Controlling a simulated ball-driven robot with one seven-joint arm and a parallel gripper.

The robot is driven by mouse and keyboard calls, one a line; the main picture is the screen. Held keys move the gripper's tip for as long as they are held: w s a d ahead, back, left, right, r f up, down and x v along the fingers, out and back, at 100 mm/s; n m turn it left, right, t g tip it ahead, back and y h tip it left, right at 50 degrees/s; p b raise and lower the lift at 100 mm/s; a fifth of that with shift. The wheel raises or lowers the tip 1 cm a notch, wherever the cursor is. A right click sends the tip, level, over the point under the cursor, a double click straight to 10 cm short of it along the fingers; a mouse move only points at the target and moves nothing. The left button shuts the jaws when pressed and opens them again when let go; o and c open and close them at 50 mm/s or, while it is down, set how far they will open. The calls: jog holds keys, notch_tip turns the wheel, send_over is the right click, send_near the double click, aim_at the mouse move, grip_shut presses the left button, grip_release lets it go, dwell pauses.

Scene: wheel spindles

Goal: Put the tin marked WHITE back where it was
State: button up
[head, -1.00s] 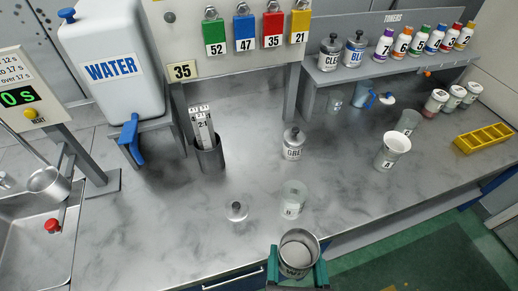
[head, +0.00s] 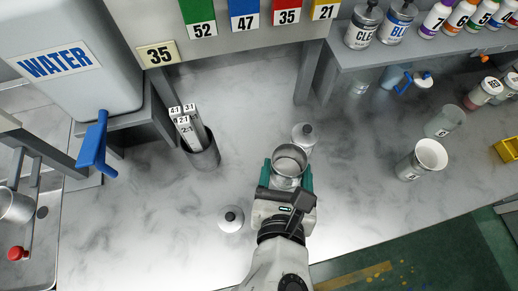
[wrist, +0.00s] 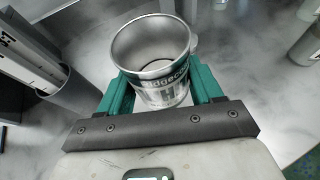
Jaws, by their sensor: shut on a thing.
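My gripper (head: 288,174) is shut on an open, lidless metal tin (head: 289,158), with a green jaw on either side of it. In the wrist view the tin (wrist: 155,60) is upright or nearly so, with a bare shiny inside. Its label is partly hidden between the jaws, and I cannot read the word WHITE on it. A lid with a dark knob (head: 231,217) lies on the counter left of my gripper. A grey-topped tin (head: 304,134) stands just behind the held tin. I cannot tell the held tin's height above the counter.
Tins CLE (head: 362,27) and BL (head: 396,20) stand on the shelf at the upper right, beside numbered toner bottles. A holder with marked sticks (head: 203,155) stands left. The counter (head: 150,225) is clear front left.

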jog(key=w+a+f, duration=0.2)
jog(key=w, duration=0.2)
send_over(258, 162)
jog(key=f, duration=0.3)
jog(key=s+f, duration=0.1)
jog(key=shift+d+f, duration=0.3)
jog(key=shift+f, duration=0.1)
jog(key=shift+w+a+f, duration=0.15)
jog(key=shift+w+f, duration=0.15)
jog(key=shift+f, duration=0.15)
jog(key=shift+w+a+f, duration=0.1)
jog(key=shift+w+f, duration=0.05)
jog(key=shift+f, duration=1.6)
jog(key=shift+f+b, duration=0.1)
jog(key=shift+b, duration=0.2)
jog(key=o, duration=1.2)
